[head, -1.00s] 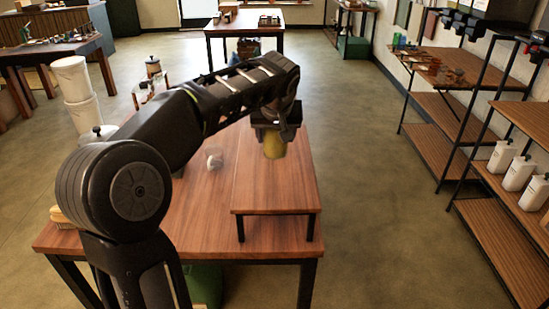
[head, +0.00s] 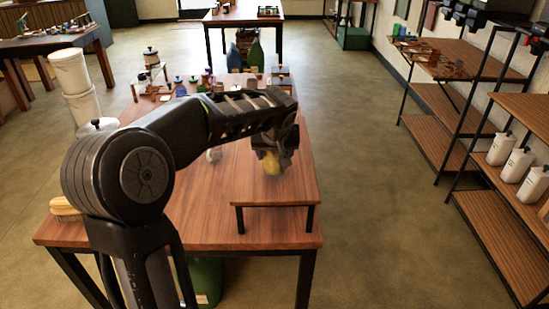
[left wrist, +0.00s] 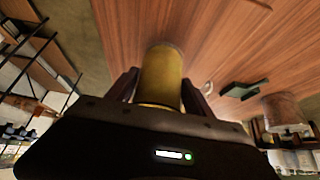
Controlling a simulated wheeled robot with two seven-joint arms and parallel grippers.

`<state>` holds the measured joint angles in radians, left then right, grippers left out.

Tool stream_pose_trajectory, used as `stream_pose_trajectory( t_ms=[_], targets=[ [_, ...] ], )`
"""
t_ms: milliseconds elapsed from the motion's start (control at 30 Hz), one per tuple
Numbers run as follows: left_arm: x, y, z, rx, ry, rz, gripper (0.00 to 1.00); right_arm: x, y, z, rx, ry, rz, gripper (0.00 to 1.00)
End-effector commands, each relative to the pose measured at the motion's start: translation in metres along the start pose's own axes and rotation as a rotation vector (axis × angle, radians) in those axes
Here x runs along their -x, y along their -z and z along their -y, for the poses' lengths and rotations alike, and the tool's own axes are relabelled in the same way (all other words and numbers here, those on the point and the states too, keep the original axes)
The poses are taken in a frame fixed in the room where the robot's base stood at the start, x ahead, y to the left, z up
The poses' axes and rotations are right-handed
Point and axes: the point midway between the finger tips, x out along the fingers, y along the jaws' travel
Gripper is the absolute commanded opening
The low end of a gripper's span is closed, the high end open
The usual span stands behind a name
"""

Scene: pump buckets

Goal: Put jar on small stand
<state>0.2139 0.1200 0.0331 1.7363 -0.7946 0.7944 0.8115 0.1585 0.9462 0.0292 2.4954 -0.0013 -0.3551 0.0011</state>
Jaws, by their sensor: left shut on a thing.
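The jar (head: 271,161) is yellow and is held in my left gripper (head: 283,150). In the left wrist view the jar (left wrist: 160,75) sits between the two fingers (left wrist: 160,92), which are shut on it. In the head view the jar is over the small stand (head: 245,190), a low wooden platform with dark legs on the near right of the table. The gripper partly hides the jar. I cannot tell whether its base touches the stand top. My right gripper is not in view.
White buckets (head: 75,85) are stacked at the left. Shelves with white bottles (head: 516,164) stand at the right. The stand's front part is clear.

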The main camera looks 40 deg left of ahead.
Motion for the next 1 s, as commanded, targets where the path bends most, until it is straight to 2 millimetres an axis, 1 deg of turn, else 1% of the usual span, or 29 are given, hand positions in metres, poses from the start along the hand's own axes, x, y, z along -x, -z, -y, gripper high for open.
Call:
stream_pose_trajectory(
  t_ms=[33,133,400,533,567,800,833,1000],
  targets=[
    [-0.006,-0.004,0.000,0.000,0.000,0.001,0.00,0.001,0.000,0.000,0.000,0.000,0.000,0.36],
    [-0.014,-0.008,0.000,0.000,-0.001,-0.001,0.00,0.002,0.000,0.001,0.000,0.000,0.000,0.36],
    [-0.015,-0.009,0.000,0.001,-0.001,-0.002,0.00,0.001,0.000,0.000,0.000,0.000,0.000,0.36],
    [-0.018,-0.011,0.000,0.001,-0.001,-0.003,0.00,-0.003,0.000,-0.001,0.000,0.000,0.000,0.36],
    [-0.018,-0.011,0.000,0.001,-0.001,0.000,0.61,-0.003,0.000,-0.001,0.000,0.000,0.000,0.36],
    [-0.017,-0.011,0.000,0.001,0.000,0.000,0.80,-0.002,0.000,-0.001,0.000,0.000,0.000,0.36],
    [-0.017,-0.011,0.000,0.001,0.000,0.000,0.82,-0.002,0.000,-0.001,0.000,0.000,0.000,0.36],
    [-0.017,-0.011,0.000,0.001,0.000,0.000,0.82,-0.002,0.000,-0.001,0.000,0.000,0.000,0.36]
  ],
)
